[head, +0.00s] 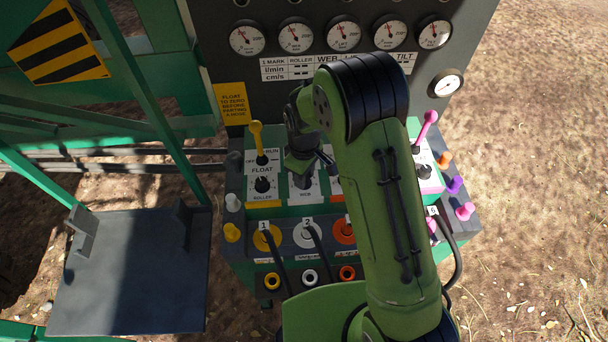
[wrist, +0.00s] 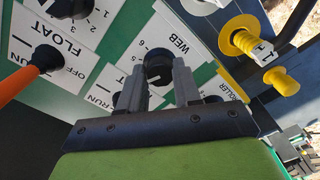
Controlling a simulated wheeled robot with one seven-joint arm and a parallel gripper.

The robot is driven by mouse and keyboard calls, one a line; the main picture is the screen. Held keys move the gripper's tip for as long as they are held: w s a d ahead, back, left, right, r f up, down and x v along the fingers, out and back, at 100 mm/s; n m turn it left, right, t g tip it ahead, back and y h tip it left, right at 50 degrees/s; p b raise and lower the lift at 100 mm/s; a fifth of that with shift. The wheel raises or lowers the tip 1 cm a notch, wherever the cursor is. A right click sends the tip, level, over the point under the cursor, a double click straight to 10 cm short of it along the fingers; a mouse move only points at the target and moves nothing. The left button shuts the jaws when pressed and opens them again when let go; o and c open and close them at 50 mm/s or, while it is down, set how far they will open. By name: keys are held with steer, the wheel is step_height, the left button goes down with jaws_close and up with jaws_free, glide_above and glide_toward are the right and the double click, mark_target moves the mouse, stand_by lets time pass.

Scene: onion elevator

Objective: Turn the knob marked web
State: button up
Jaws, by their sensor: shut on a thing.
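The web knob (wrist: 158,68) is a black round knob on a white plate, with the word WEB beside it in the wrist view. My gripper (wrist: 159,80) has a finger on each side of the knob and is shut on it. In the head view my gripper (head: 303,168) reaches down onto the control panel, just above the WEB label (head: 305,193). There the knob is mostly hidden by my gripper.
The black roller knob (head: 262,185) sits left of the web plate, below a yellow lever (head: 256,140). A pink lever (head: 427,126) stands at the right. Gauges (head: 296,38) line the panel behind.

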steer(key=shift+n, duration=0.3)
steer(key=o, duration=1.1)
steer(key=shift+c, duration=0.2)
step_height(320, 180, up, 16)
steer(key=p, duration=0.1)
steer(key=shift+f, duration=0.1)
